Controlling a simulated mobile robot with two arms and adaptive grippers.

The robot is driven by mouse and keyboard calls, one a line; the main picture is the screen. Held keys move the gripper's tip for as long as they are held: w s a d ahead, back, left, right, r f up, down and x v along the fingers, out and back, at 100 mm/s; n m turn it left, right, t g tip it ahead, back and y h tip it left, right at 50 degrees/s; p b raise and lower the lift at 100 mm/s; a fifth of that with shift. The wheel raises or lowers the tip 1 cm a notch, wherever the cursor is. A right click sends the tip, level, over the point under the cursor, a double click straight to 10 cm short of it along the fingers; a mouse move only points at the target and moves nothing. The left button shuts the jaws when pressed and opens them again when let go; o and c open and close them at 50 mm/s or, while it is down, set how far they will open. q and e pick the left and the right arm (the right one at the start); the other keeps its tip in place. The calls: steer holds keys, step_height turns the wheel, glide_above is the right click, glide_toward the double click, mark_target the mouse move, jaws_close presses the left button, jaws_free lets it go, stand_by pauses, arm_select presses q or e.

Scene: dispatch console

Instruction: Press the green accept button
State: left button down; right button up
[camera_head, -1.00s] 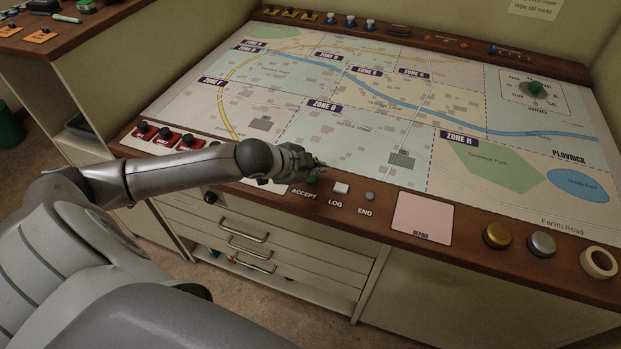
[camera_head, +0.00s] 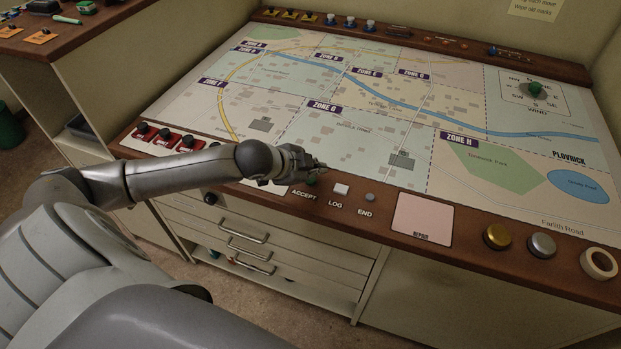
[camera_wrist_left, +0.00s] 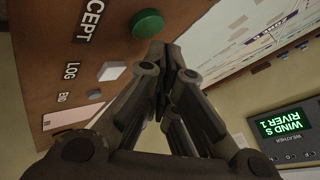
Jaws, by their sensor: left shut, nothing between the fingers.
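The green accept button (camera_head: 311,180) is on the wooden front edge of the map console, above the word ACCEPT. Part of it shows beside my left gripper (camera_head: 318,165). In the left wrist view the round green button (camera_wrist_left: 147,23) stands near the tips of my left gripper (camera_wrist_left: 160,48). The fingers are shut with nothing between them. The tips look close to the button; I cannot tell whether they touch it. My right gripper does not show.
A white LOG button (camera_head: 341,189) and a grey END button (camera_head: 370,196) sit right of the accept button. Red-based black knobs (camera_head: 165,134) are to the left. The map (camera_head: 370,130) lies flat behind.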

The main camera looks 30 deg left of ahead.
mark_target(313, 182)
arm_select(q)
steer(key=shift+f, duration=0.1)
steer(key=shift+f, duration=0.35)
steer(key=shift+f, duration=0.4)
stand_by(0.8)
steer(key=shift+r, duration=0.1)
steer(key=shift+r+p, duration=0.7)
steer(key=shift+p, duration=0.4)
steer(key=shift+r, duration=0.1)
step_height(313, 182, up, 5)
steer(key=p, duration=0.5)
steer(key=shift+p, duration=0.35)
